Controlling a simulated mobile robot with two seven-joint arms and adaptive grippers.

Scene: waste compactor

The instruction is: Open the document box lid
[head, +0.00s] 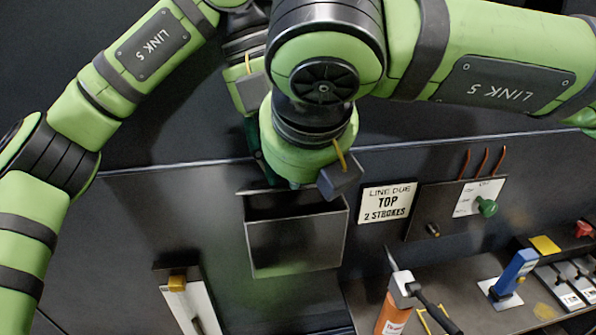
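A grey metal box (294,245), which I take to be the document box, is fixed to the dark wall panel at the centre. A dark gap shows along its top, behind the front rim; the lid's exact position is hard to tell. My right arm comes in from the right, and its green wrist hangs just above the box, covering part of its top edge. The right fingers are hidden behind that wrist. My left arm arches over from the left. A dark green part of my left gripper (258,150) shows behind the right wrist, near the box's top; its fingertips are hidden.
An orange bottle (393,317) and a blue-handled device (513,274) stand on the bench. A white-fronted unit with a yellow part (177,283) is lower left.

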